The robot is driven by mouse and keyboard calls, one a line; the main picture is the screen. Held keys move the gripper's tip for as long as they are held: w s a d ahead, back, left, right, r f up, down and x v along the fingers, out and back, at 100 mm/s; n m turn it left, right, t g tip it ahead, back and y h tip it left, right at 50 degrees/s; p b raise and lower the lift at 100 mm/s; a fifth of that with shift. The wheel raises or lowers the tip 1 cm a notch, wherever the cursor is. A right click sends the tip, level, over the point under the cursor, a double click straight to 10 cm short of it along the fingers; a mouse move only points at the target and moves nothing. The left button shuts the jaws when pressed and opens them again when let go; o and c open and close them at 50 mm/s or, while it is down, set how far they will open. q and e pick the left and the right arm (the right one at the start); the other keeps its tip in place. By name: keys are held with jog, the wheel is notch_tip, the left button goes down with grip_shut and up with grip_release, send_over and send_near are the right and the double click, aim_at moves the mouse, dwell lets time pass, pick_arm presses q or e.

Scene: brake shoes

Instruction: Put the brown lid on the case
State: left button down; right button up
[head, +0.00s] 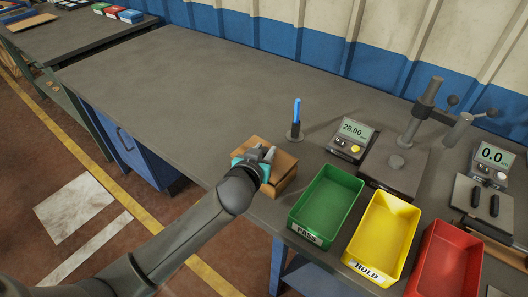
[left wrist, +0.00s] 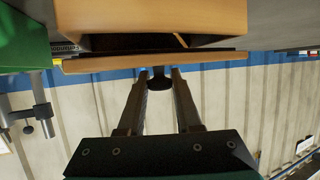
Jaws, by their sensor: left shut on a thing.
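The brown case (head: 277,189) stands on the bench near its front edge, left of the green bin. The brown lid (head: 284,160) is over the top of the case, under my left gripper (head: 266,156). In the left wrist view, the gripper (left wrist: 159,78) is shut on the lid's dark knob. That view shows the lid (left wrist: 110,65) as a thin brown slab close to the case (left wrist: 150,18), with a dark gap between them. Whether the lid touches the case at any edge cannot be told. My right gripper is not in view.
A green bin (head: 300,228), a yellow bin (head: 350,250) and a red bin (head: 418,280) stand to the right. A blue pen in a stand (head: 295,120) and a gauge display (head: 352,136) are behind. The bench (head: 190,90) is clear at left.

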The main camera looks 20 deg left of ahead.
pick_arm(q)
jog(key=shift+f+b, duration=0.4)
jog(key=shift+f, duration=0.15)
jog(key=c, duration=0.6)
grip_release()
jog(key=shift+r, duration=0.1)
jog(key=shift+r+p, duration=0.6)
jog(key=shift+r, duration=0.2)
jog(key=p+v, duration=0.2)
jog(key=v, duration=1)
jog(key=shift+f, duration=0.25)
